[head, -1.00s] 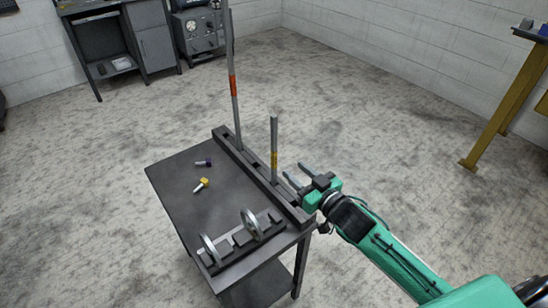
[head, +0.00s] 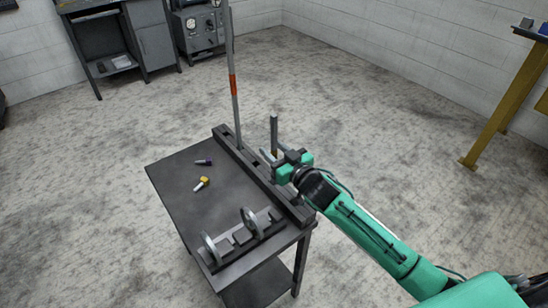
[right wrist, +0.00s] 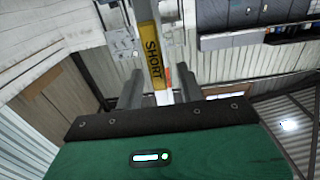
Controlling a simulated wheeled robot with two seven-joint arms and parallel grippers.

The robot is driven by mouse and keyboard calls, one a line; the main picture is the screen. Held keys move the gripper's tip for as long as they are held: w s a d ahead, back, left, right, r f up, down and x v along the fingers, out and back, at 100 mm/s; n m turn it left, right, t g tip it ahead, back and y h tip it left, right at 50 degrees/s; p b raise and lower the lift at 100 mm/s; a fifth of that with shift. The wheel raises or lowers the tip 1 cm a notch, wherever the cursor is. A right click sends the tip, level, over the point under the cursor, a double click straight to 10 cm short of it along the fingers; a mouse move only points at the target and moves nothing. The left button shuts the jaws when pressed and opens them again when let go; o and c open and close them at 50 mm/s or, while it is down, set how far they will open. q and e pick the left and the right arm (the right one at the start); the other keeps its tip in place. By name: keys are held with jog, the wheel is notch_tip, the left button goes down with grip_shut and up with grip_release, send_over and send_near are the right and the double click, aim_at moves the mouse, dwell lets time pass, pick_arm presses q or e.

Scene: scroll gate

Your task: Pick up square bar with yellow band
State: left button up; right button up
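The square bar with the yellow band (head: 274,131) stands upright in the dark rail along the table's far right side. Its yellow band, marked SHORT, shows in the right wrist view (right wrist: 153,56). My right gripper (head: 272,153) is at the bar from the right, its open fingers on either side of the bar at band height. In the right wrist view the two fingers (right wrist: 154,88) stand apart with the bar between them. I cannot see contact. In the head view the gripper hides most of the band and the bar's lower part. My left gripper is not in view.
A taller bar with an orange band (head: 233,85) stands in the same rail (head: 238,152), further left. On the table (head: 180,230) lie a purple-ended piece (head: 204,162), a yellow-ended piece (head: 201,183) and a rack with two rings (head: 243,240).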

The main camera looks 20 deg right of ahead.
jog(key=shift+w, duration=0.1)
grip_shut()
jog(key=shift+r, duration=0.1)
